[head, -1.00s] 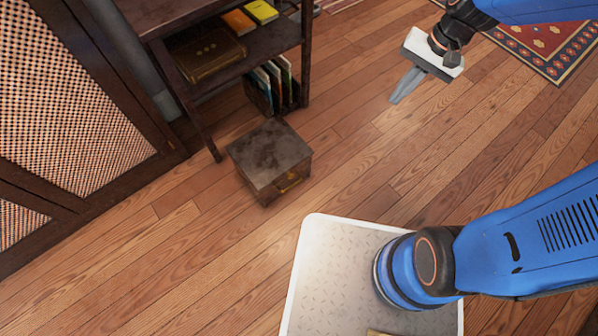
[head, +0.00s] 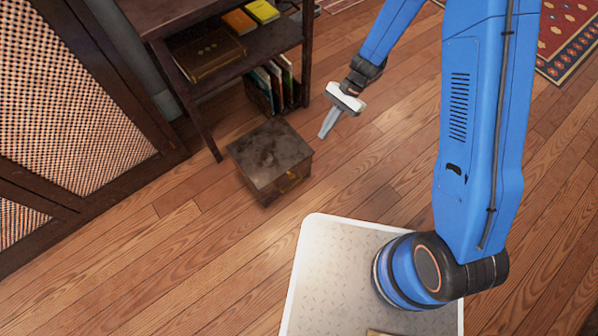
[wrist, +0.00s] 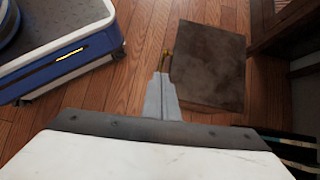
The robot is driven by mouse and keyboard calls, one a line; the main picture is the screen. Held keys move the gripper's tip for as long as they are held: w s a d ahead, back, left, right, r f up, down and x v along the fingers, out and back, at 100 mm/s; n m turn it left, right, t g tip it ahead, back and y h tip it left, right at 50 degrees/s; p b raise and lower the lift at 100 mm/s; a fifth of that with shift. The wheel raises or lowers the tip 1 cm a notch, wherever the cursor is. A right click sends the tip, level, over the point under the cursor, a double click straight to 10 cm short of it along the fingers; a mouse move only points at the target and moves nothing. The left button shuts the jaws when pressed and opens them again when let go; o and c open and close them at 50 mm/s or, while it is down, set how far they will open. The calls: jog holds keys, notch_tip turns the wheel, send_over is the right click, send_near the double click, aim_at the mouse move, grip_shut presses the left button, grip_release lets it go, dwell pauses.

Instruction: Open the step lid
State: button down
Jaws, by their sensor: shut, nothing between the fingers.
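The step (head: 268,160) is a small dark wooden box on the floor, its lid (head: 268,150) lying flat and closed on top. A brass-coloured handle (head: 290,182) shows on its front face, partly in shadow. My gripper (head: 323,134) is shut and empty, above and to the right of the box in the head view, apart from it. In the wrist view the shut fingers (wrist: 161,85) point towards the handle (wrist: 167,58) at the edge of the step lid (wrist: 208,65). The inside of the box is hidden.
A dark shelf (head: 250,50) with books stands behind the box. A lattice-panelled cabinet (head: 75,90) is at the left. Patterned rug (head: 572,45) lies at upper right. Wooden floor (head: 150,270) is clear to the left and front of the box.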

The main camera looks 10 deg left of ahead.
jog(key=shift+m+g, duration=0.7)
jog(key=shift+m, duration=0.2)
jog(key=w+f+x, duration=0.1)
jog(key=x, duration=0.5)
jog(key=w+f+x, duration=0.1)
jog(key=x, duration=0.6)
jog(key=w+x, duration=0.1)
jog(key=x, duration=0.6)
jog(key=shift+a+f, duration=0.15)
jog(key=shift+f, duration=0.45)
jog(key=shift+r, duration=0.1)
